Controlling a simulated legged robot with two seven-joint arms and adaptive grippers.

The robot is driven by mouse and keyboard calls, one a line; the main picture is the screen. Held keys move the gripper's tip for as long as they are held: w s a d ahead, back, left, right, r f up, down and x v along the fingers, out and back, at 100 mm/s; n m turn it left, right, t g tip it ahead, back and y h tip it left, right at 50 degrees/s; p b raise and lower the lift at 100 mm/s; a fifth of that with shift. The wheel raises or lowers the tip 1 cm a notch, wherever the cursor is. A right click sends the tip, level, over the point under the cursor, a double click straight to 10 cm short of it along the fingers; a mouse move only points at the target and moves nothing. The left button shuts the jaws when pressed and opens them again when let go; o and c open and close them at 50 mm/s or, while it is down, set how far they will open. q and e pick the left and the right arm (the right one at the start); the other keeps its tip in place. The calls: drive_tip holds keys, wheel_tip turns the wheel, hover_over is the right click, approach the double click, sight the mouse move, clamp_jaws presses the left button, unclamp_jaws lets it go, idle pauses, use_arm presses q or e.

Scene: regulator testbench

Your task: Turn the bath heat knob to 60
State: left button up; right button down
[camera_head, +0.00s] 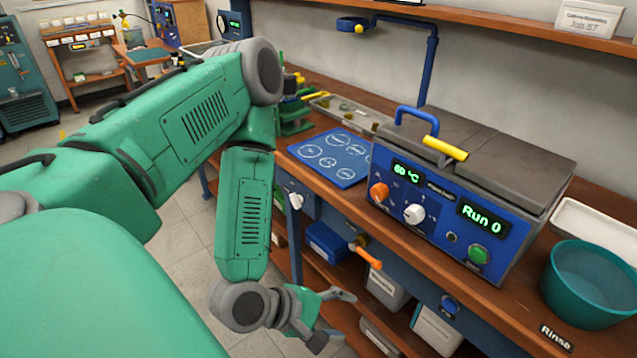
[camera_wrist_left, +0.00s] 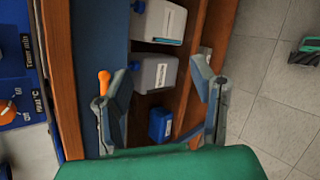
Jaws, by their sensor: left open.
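The bath (camera_head: 470,180) is a blue-fronted box with grey lids on the bench at the right of the head view. Its small display (camera_head: 411,171) appears to read 60 °C, and the larger one reads Run 0. My left gripper (camera_head: 340,316) is open and empty, in front of and below the bench edge, apart from the knobs. My right gripper is not in view.
A blue mat with circles (camera_head: 335,157) lies left of the bath. A teal Rinse tub (camera_head: 588,285) stands to its right. An orange-handled valve (camera_head: 368,256) sticks out under the bench edge, near my left gripper. Shelves below hold bins (camera_wrist_left: 158,72).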

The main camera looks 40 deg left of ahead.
use_arm(q)
drive_tip(key=s+f+m+g+y, duration=0.1)
drive_tip(key=s+f+m+g, duration=0.3)
drive_tip(key=m, duration=0.5)
drive_tip(key=shift+s+f+m+g, duration=0.3)
drive_tip(key=shift+s+f, duration=0.55)
drive_tip(key=shift+f, duration=0.25)
